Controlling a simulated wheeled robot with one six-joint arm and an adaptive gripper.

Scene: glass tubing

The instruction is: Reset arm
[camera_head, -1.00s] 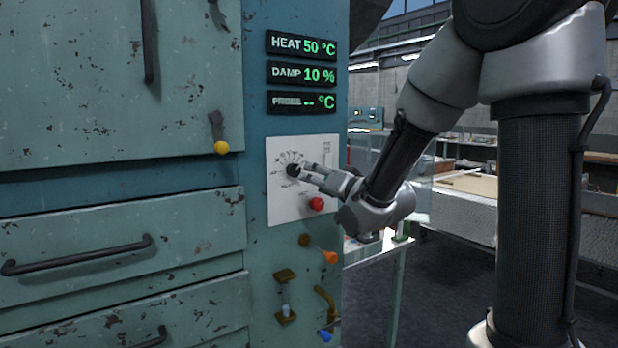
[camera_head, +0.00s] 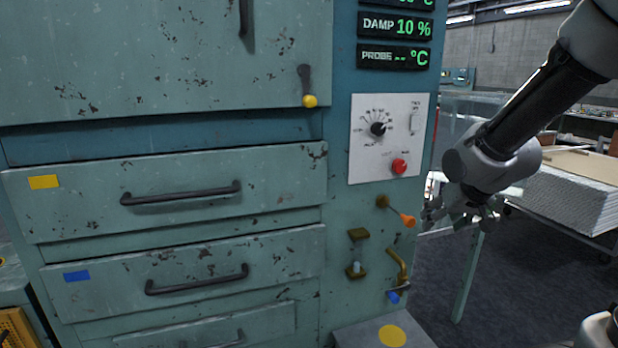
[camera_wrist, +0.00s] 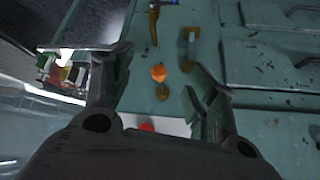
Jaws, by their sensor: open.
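My gripper (camera_head: 462,212) hangs from my arm to the right of the teal cabinet (camera_head: 322,255), apart from the dial. It is open and empty. In the wrist view, my gripper's two fingers (camera_wrist: 160,75) are spread wide, with the orange-tipped lever (camera_wrist: 158,73) seen between them. In the head view, that orange-tipped lever (camera_head: 407,220) is just left of the fingers. The black dial (camera_head: 378,129) and the red button (camera_head: 399,166) on the white panel (camera_head: 362,168) are uncovered. The displays read DAMP 10 % and PROBE with dashes; the heat display is cut off.
Two drawers, marked yellow (camera_head: 44,182) and blue (camera_head: 76,276), are closed at left. A yellow-knobbed latch (camera_head: 309,101) and blue-tipped valve (camera_head: 393,297) stick out from the cabinet.

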